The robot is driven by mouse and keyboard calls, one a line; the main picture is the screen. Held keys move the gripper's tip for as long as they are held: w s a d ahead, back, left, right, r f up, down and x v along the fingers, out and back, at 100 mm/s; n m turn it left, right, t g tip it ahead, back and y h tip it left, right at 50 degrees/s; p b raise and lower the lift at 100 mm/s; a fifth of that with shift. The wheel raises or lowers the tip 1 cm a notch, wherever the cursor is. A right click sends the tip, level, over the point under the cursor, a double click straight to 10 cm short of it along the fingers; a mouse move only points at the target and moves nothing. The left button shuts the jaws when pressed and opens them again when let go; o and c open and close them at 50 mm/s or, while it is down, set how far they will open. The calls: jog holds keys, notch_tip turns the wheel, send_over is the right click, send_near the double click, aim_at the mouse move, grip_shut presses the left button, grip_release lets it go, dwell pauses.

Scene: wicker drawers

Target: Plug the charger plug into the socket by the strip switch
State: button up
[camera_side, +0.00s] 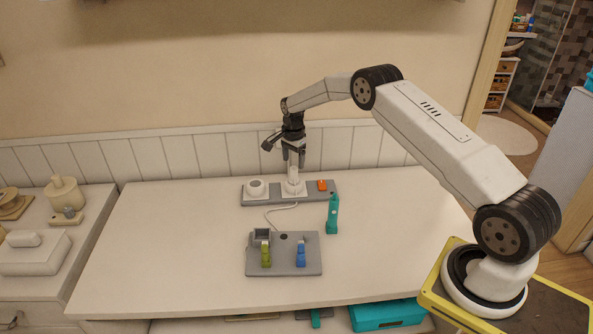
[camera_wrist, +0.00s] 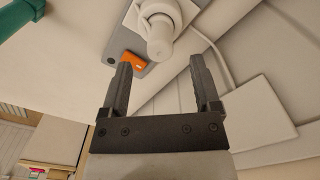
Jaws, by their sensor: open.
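A grey power strip (camera_side: 313,195) lies at the back of the table. Its orange switch (camera_side: 322,185) is near the right end; the switch also shows in the wrist view (camera_wrist: 132,62). A white charger plug (camera_side: 293,176) stands upright on the square white socket (camera_side: 291,191) beside the switch and appears seated there. In the wrist view the plug (camera_wrist: 160,32) shows just beyond my fingertips. A white socket (camera_side: 257,187) with a round centre sits at the strip's left. My gripper (camera_side: 293,160) is open, pointing down directly above the plug, with nothing visible between its fingers.
A thin white cable (camera_side: 280,209) runs in front of the strip. A grey holder (camera_side: 284,267) with a green piece (camera_side: 266,255) and a blue piece (camera_side: 301,254) lies in front. A teal object (camera_side: 332,215) stands at right. The table's left side is clear.

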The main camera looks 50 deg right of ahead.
jog(key=shift+r, duration=1.2)
jog(key=shift+a, duration=0.1)
jog(key=shift+s+a+r+n, duration=0.15)
jog(key=shift+a+r+n, duration=0.15)
jog(key=shift+a+r, duration=0.15)
jog(key=s+a+r+n+t, duration=0.1)
jog(key=s+a+r+n, duration=0.8)
jog(key=a, duration=0.3)
jog(key=s+a+n, duration=0.3)
jog(key=s+n, duration=0.1)
jog(key=s, duration=0.6)
jog(key=s+a+n+t, duration=0.1)
jog(key=s+a+n, duration=0.3)
jog(key=s, duration=0.6)
jog(key=shift+a+n+t, duration=0.2)
jog(key=shift+n+t, duration=0.1)
jog(key=shift+n, duration=0.2)
